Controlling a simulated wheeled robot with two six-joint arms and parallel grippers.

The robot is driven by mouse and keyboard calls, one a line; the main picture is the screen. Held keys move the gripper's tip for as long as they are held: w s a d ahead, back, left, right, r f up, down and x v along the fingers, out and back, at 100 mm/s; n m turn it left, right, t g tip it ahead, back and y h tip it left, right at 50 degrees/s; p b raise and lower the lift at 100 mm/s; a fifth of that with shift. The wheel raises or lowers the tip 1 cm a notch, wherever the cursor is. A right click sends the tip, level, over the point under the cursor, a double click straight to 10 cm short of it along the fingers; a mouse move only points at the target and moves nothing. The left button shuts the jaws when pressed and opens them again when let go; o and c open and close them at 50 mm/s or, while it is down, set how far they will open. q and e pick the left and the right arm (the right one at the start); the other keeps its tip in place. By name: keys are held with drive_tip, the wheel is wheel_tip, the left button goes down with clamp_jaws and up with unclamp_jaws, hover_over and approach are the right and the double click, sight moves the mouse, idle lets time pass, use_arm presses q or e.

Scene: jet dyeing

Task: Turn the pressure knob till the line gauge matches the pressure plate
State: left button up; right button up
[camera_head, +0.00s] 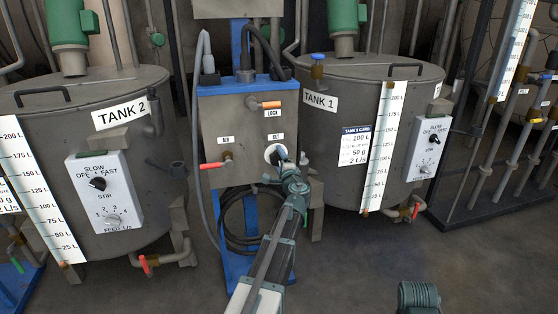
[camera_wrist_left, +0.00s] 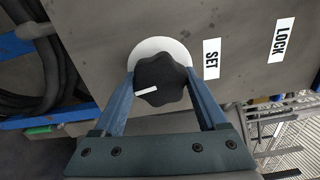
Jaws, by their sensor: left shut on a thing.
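The black lobed knob (camera_wrist_left: 160,79) sits on a white round disc (camera_wrist_left: 152,47) beside the SET label (camera_wrist_left: 211,58) on the grey box (camera_head: 240,125). Its white pointer mark points left and slightly down in the left wrist view. My left gripper (camera_wrist_left: 162,88) is shut on the knob, with one blue finger on each side. In the head view my left gripper (camera_head: 279,157) reaches the box's lower right, where it largely hides the knob. I cannot make out a line gauge or pressure plate.
An orange LOCK handle (camera_head: 271,105) sits above the knob, and a red A/B handle (camera_head: 212,165) to its left. Tank 2 (camera_head: 60,130) stands left and Tank 1 (camera_head: 345,110) right, close to the box. Hoses hang below. The floor at front right is clear.

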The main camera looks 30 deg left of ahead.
use_arm(q)
drive_tip(key=shift+m, duration=0.7)
drive_tip(key=o, duration=1.3)
drive_tip(key=shift+s+d, duration=0.1)
drive_tip(key=v, duration=1.3)
drive_tip(key=shift+s+d, duration=0.2)
drive_tip(key=shift+s, duration=0.05)
